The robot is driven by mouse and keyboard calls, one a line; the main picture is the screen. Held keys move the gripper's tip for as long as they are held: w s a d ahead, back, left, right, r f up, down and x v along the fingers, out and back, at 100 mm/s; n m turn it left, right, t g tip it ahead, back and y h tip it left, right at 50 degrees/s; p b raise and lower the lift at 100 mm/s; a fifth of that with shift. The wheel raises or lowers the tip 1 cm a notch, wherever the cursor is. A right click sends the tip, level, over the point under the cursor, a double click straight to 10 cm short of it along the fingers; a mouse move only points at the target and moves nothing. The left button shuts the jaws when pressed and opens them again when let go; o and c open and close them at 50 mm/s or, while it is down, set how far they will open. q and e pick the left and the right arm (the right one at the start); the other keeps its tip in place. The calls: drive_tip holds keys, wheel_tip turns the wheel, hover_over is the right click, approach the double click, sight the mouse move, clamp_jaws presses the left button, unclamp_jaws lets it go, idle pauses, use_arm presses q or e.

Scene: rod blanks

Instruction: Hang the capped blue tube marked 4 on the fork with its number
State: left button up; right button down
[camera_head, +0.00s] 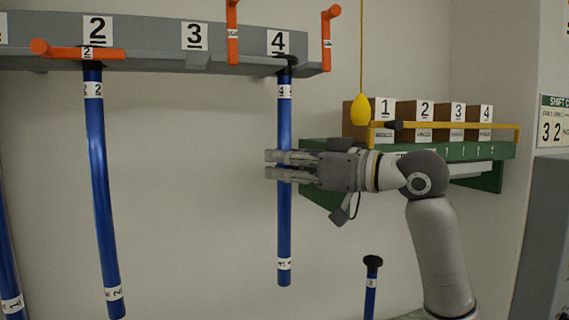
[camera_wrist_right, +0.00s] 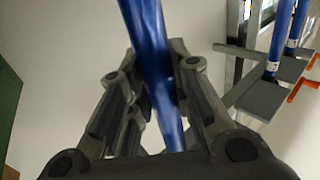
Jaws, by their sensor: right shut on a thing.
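The blue tube marked 4 (camera_head: 284,220) hangs upright in the head view, with a black cap (camera_head: 287,62) at its top and white number bands near both ends. My right gripper (camera_head: 274,165) is shut around the middle of the tube, reaching in from the right. In the right wrist view the tube (camera_wrist_right: 150,45) runs between the fingers. The cap is at the fork under the number 4 plate (camera_head: 278,42), between two orange uprights. I cannot tell whether the cap rests on the fork or is just in front of it. My left gripper is out of view.
A grey rail (camera_head: 150,58) carries the forks. Tube 2 (camera_head: 100,180) hangs on the left, slightly tilted, with another at the left edge. A green shelf (camera_head: 480,152) with numbered boxes, a yellow hanging bob (camera_head: 361,110) and a short capped tube (camera_head: 371,285) are on the right.

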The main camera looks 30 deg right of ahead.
drive_tip(key=c, duration=1.2)
unclamp_jaws()
drive_tip(key=shift+c, duration=0.2)
drive_tip(key=v, duration=1.2)
